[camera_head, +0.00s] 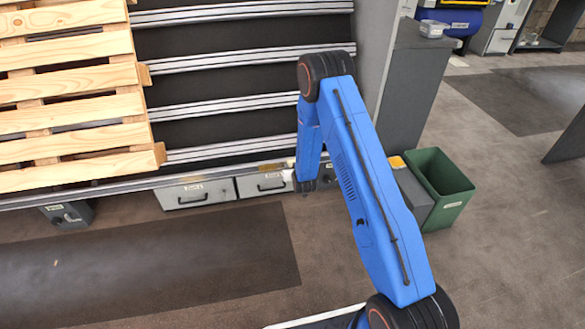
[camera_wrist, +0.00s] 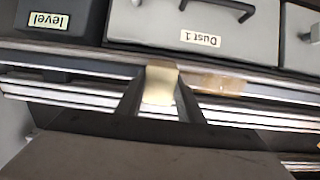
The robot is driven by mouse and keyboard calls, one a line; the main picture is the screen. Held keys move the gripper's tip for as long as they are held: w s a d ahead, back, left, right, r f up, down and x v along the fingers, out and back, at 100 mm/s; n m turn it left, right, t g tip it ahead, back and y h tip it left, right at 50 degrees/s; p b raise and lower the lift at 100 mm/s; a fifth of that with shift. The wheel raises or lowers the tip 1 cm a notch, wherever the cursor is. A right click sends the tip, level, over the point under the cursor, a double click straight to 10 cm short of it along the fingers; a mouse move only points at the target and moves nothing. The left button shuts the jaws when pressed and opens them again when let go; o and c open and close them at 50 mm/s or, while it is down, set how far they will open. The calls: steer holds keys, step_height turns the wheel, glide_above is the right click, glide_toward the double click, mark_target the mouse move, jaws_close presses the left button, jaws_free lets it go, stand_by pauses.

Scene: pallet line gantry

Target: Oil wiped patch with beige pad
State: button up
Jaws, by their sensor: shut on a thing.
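My gripper (camera_wrist: 160,103) is shut on a beige pad (camera_wrist: 161,80), which stands between the two dark fingers in the wrist view. In the head view my gripper (camera_head: 294,180) is at the front rail, and a small pale bit of the pad (camera_head: 288,175) shows. A tan-brown patch (camera_wrist: 222,84) marks the rail just right of the pad in the wrist view. In the head view this patch (camera_head: 271,167) is just left of my gripper. The pad is beside the patch; I cannot tell whether it touches the rail.
Grey drawers, one labelled "Dust 1" (camera_wrist: 200,38), hang under the rail, with a box labelled "level" (camera_wrist: 48,20) beside them. A wooden pallet (camera_head: 75,90) lies on the conveyor at left. A green bin (camera_head: 440,187) stands at right. Floor in front is clear.

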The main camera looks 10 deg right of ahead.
steer(key=shift+s+a, duration=0.1)
steer(key=shift+a, duration=3.9)
steer(key=shift+w, duration=0.2)
steer(key=shift+d, duration=0.1)
steer(key=shift+s+d, duration=0.2)
steer(key=shift+d, duration=3.7)
steer(key=v, duration=0.6)
steer(key=shift+s+r, duration=0.1)
